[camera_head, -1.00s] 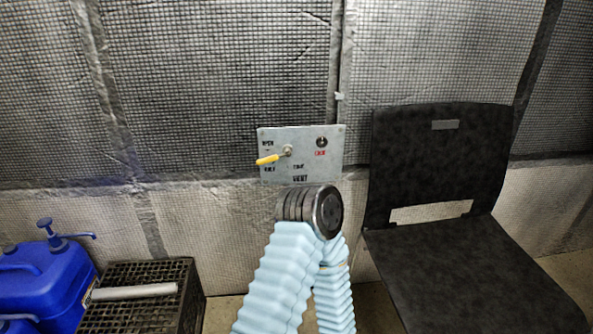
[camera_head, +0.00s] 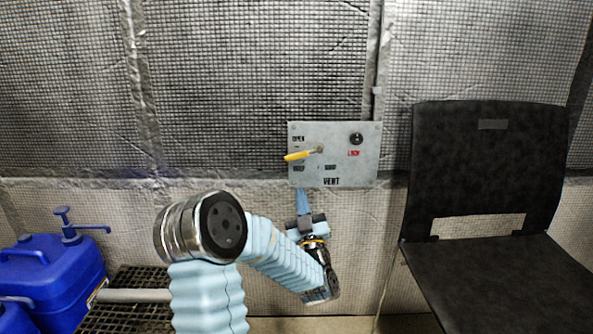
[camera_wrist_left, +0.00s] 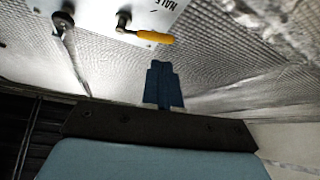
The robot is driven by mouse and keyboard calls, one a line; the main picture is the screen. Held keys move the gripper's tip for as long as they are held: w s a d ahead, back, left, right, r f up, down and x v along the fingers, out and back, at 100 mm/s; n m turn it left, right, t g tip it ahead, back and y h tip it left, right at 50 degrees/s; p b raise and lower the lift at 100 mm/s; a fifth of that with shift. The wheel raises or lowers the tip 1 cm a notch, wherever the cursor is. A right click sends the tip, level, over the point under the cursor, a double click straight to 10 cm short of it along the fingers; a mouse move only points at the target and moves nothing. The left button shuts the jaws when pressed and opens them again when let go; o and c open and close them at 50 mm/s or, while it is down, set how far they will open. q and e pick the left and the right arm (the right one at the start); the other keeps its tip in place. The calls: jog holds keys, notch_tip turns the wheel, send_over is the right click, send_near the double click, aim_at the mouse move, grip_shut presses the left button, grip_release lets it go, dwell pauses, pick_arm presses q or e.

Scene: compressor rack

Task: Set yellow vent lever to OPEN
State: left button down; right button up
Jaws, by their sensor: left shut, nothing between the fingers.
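The vent lever has a yellow handle (camera_head: 298,156) on a metal pivot. It points left and slightly down, its tip below the OPEN label and above a lower left label. It is mounted on a grey panel (camera_head: 348,170) marked VENT. In the left wrist view, the yellow handle (camera_wrist_left: 155,37) shows beyond the fingers. My left gripper (camera_head: 303,198) is just below the panel's lower left edge, fingers pointing up, apart from the lever. Its blue fingers (camera_wrist_left: 163,84) are together with nothing between them. My right gripper is not in view.
A black knob (camera_head: 356,139) with a red label is on the panel's upper right. A black chair (camera_head: 480,170) stands to the right. A blue jug (camera_head: 50,270) with a pump and a black crate (camera_head: 130,318) are at lower left. Quilted wall surrounds the panel.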

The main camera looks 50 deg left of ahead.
aim_at(304, 154)
pick_arm(q)
jog(key=x, duration=0.9)
jog(key=shift+w+a+r+p, duration=0.1)
jog(key=shift+p, duration=0.2)
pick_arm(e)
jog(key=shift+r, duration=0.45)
